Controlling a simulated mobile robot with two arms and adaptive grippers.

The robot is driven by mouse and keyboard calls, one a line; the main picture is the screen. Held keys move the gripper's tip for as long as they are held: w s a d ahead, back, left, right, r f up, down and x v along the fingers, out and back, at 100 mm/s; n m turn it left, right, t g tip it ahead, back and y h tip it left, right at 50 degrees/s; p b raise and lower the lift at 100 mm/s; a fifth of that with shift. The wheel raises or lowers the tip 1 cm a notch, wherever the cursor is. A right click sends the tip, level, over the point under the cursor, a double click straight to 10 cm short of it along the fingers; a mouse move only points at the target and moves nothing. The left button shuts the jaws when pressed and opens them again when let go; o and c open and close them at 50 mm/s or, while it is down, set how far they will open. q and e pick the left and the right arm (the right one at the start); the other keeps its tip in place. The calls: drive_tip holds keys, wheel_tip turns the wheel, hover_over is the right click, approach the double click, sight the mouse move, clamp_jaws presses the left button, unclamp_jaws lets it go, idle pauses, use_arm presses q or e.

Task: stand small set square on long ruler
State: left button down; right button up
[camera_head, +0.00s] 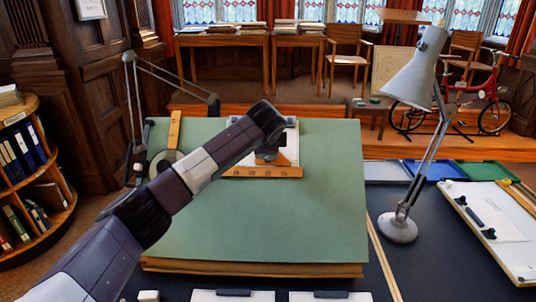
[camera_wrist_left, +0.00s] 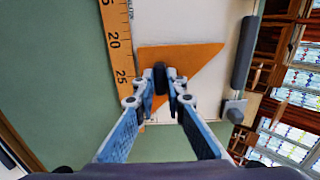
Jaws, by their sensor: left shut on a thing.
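The small set square (camera_wrist_left: 190,58) is an orange triangle in the left wrist view. My left gripper (camera_wrist_left: 165,82) is shut on a dark knob on its face. The long ruler (camera_wrist_left: 116,45) is an orange strip with numbers, left of the set square. The set square's left edge lies close along the ruler's edge; I cannot tell whether they touch. In the head view the ruler (camera_head: 262,172) lies across the green board below the white sheet, and my left gripper (camera_head: 268,156) is just above it, hiding much of the set square. My right gripper is not in view.
The green drafting board (camera_head: 300,220) is mostly bare in front. Another orange strip (camera_head: 175,128) and a pale round piece (camera_head: 165,162) lie at its left. A grey desk lamp (camera_head: 398,228) stands right of the board. Coloured trays (camera_head: 430,170) lie behind the lamp.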

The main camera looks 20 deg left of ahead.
use_arm(q)
drive_tip(key=shift+w+f, duration=0.15)
idle(0.3)
drive_tip(key=shift+s+f+b, duration=0.25)
drive_tip(key=shift+b, duration=0.5)
idle(0.4)
drive_tip(key=c, duration=1.9)
unclamp_jaws()
drive_tip(key=shift+r, duration=0.1)
drive_tip(key=v, duration=1.1)
drive_tip(key=shift+s+d+r, duration=0.15)
drive_tip(key=shift+s+r, duration=0.1)
drive_tip(key=shift+s, duration=0.1)
